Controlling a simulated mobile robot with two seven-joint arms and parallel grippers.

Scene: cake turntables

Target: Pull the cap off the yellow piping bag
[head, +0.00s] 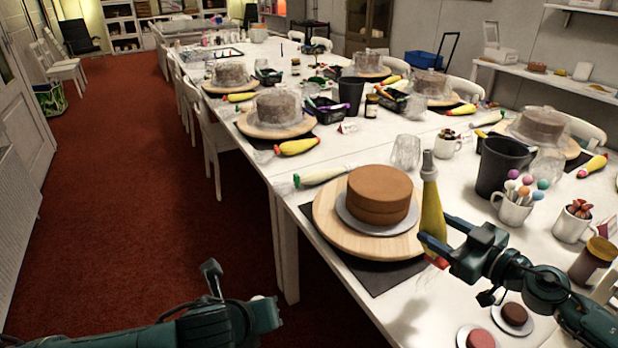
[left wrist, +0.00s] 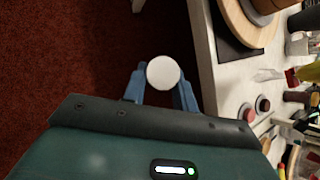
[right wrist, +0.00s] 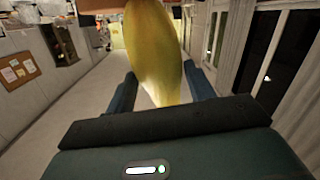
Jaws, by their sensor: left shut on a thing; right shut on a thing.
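The yellow piping bag (head: 432,212) is upright beside the brown cake, its bare grey nozzle (head: 427,166) pointing up. My right gripper (head: 434,252) is shut on the lower part of the bag, and its yellow body (right wrist: 157,50) fills the middle of the right wrist view. A round white cap (left wrist: 163,72) sits between the fingers of my left gripper (left wrist: 161,85), which is shut on it. In the head view my left gripper is low, left of the table over the red floor, and only a bit of the white cap (head: 258,298) shows. Cap and bag are well apart.
The brown cake (head: 378,194) stands on a wooden turntable (head: 327,215) on a dark mat. Right of the bag are a black cup (head: 497,167) and a mug (head: 512,210) of coloured sticks. Small plates with round cakes (head: 513,314) lie near the front edge.

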